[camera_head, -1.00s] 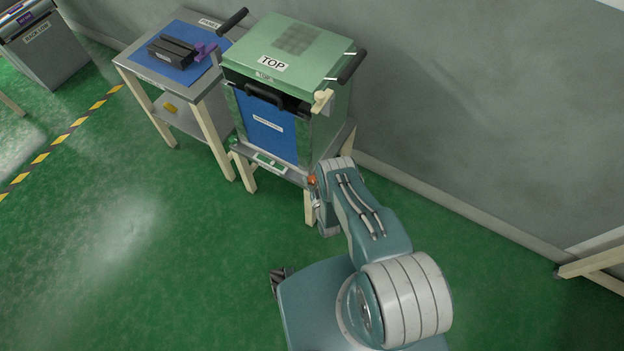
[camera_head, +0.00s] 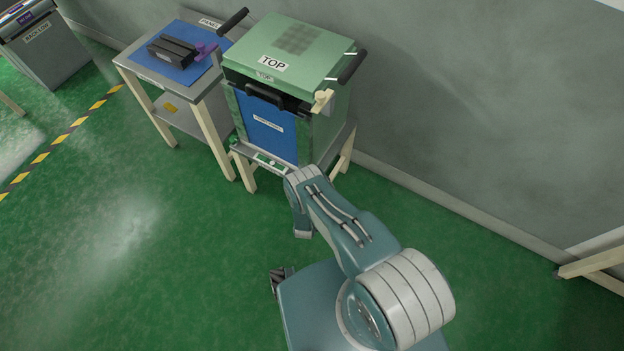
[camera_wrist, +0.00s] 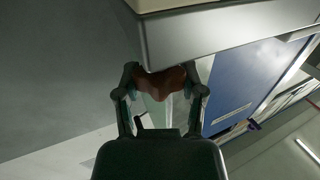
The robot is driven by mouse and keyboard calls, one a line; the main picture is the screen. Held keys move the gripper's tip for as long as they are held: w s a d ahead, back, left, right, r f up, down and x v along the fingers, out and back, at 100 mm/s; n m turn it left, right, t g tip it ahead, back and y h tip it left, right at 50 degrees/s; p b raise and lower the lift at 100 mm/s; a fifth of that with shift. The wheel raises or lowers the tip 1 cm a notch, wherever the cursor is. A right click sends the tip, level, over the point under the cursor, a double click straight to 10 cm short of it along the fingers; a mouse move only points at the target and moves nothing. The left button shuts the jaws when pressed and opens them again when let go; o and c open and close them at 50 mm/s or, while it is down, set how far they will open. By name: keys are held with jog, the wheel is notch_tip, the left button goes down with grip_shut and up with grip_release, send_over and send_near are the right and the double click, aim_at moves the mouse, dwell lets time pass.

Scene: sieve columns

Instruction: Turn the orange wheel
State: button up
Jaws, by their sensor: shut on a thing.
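The orange wheel (camera_wrist: 162,80) shows dark reddish-orange in the wrist view, just below the edge of a grey surface (camera_wrist: 225,38). My gripper (camera_wrist: 161,88) has one finger on each side of the wheel and is shut on it. The wheel's lower part is partly hidden by the fingers. In the head view my arm's end is in front of the cabinet's lower right front corner, and it hides both the wheel and the gripper.
The green cabinet (camera_head: 335,130) labelled TOP has a blue front panel (camera_head: 262,132) and black handles. A small table (camera_head: 133,64) at its left carries a black block (camera_head: 172,50) and a purple piece (camera_head: 206,50). The wall is behind. Open green floor (camera_head: 130,270) lies in front.

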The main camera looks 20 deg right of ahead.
jog(key=shift+w+a, duration=0.1)
jog(key=shift+w, duration=0.05)
jog(key=o, duration=1.2)
jog(key=shift+c, duration=0.2)
jog(key=v, duration=1.2)
jog(key=shift+f, duration=0.1)
